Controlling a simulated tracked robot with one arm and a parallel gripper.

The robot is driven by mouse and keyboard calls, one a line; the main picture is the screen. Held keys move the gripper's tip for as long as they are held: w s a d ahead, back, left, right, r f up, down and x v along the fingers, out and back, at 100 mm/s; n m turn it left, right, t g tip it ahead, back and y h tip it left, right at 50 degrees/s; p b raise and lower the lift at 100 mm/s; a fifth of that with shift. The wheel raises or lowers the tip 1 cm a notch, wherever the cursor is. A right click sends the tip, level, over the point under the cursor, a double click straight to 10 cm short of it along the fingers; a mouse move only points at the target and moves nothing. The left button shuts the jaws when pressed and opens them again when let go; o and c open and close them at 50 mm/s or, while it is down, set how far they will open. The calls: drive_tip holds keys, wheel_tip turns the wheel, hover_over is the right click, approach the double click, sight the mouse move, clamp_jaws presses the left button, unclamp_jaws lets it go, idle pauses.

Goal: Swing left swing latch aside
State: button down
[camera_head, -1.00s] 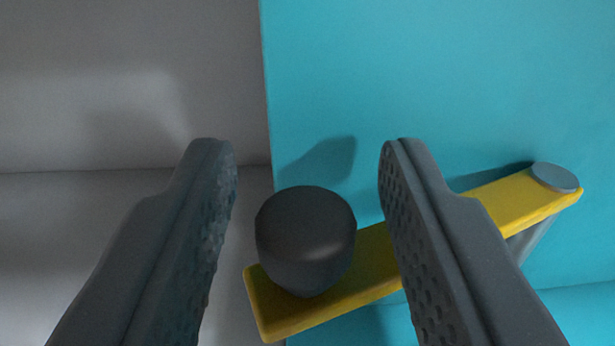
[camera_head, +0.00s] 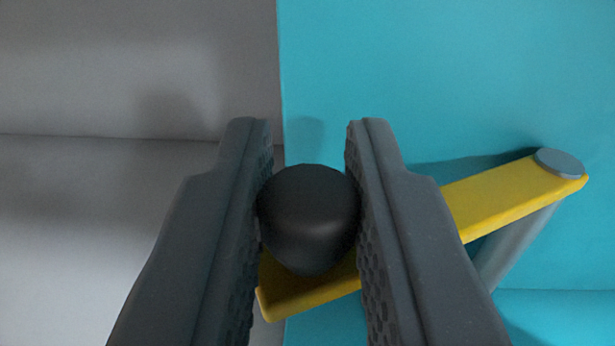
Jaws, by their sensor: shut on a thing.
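The swing latch is a yellow bar (camera_head: 500,203) that slopes down from right to left in front of a turquoise panel. A grey round pivot cap (camera_head: 559,163) sits at its upper right end. A black round knob (camera_head: 308,218) stands on its lower left end, which reaches past the panel's left edge. My gripper (camera_head: 309,180) is shut on the knob, with one dark finger on each side. The fingers hide the middle of the bar.
The turquoise panel (camera_head: 430,70) fills the right side, with its straight left edge near the middle. A grey post (camera_head: 512,248) shows under the bar near the pivot. A plain grey surface (camera_head: 110,220) on the left is clear.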

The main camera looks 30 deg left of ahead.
drive_tip(key=shift+s+d, duration=0.1)
idle(0.3)
drive_tip(key=c, duration=1.4)
unclamp_jaws()
drive_tip(key=shift+s, duration=0.1)
drive_tip(key=shift+o, duration=0.2)
drive_tip(key=shift+s+d, duration=0.1)
drive_tip(key=shift+s, duration=0.05)
drive_tip(key=shift+s+d, duration=0.2)
drive_tip(key=v, duration=1.3)
drive_tip(key=shift+w, duration=0.1)
